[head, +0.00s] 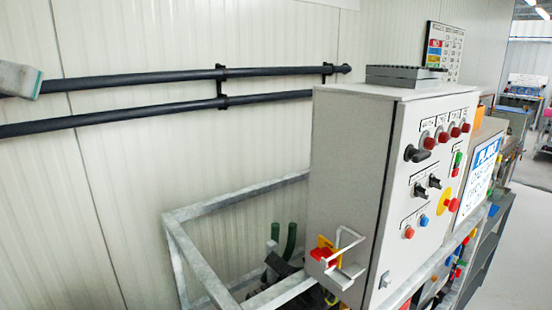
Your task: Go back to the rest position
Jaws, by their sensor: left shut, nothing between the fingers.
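My left gripper (36,84) shows only in part, at the far left edge of the head view. It appears as a grey block with a teal end, in front of the upper dark pipe. It is shut and empty, away from the control cabinet. The rest of my left arm is outside the picture. My right gripper is not in view.
A grey control cabinet (350,180) with knobs and buttons stands right of centre, a dark flat block (405,75) on top. Two dark pipes (150,77) run along the pale wall. A metal frame (235,197) stands lower centre. Clear floor (520,255) lies right.

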